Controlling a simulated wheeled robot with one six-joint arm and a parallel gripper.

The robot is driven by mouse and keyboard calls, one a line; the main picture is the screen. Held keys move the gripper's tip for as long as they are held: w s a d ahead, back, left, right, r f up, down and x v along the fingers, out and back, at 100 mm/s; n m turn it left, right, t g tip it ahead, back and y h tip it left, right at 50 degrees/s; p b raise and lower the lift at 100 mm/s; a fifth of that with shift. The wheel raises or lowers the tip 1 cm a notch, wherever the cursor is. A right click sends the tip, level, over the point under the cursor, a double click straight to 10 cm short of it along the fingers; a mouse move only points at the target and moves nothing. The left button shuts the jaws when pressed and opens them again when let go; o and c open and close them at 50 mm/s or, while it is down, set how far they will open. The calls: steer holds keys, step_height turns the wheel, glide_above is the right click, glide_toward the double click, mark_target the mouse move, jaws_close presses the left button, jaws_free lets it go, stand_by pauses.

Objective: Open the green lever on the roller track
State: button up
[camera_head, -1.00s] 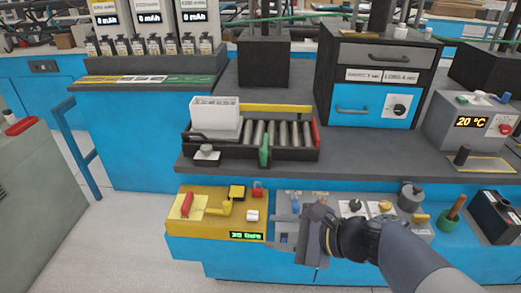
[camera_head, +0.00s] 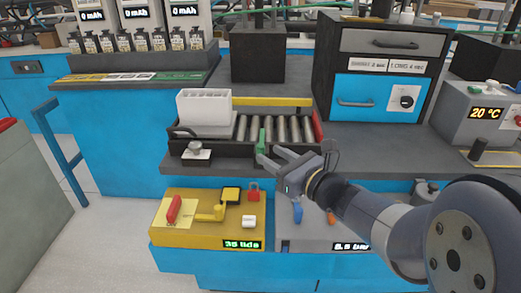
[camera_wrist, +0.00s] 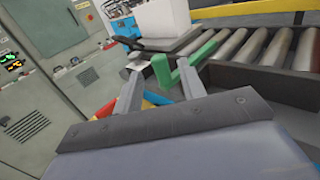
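The green lever (camera_head: 261,141) stands upright at the front edge of the roller track (camera_head: 300,155), near the middle of its length. In the wrist view the green lever (camera_wrist: 165,72) shows just beyond my fingertips, with a bent arm running up along the track. My gripper (camera_head: 268,158) is open, its two fingers apart and pointing at the lever from the right and front. In the wrist view the fingers (camera_wrist: 160,92) have nothing between them near their base. I cannot tell whether a fingertip touches the lever.
A white divided box (camera_head: 205,112) sits on the left end of the track. A knob on a white plate (camera_head: 195,150) is at the track's front left. Below is a yellow panel (camera_head: 175,233) with a red handle and a yellow lever. A blue-fronted cabinet (camera_head: 375,88) stands behind right.

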mark_target(264, 151)
steer(key=x, duration=0.4)
steer(key=shift+w+a, duration=0.3)
jaws_close()
stand_by(0.4)
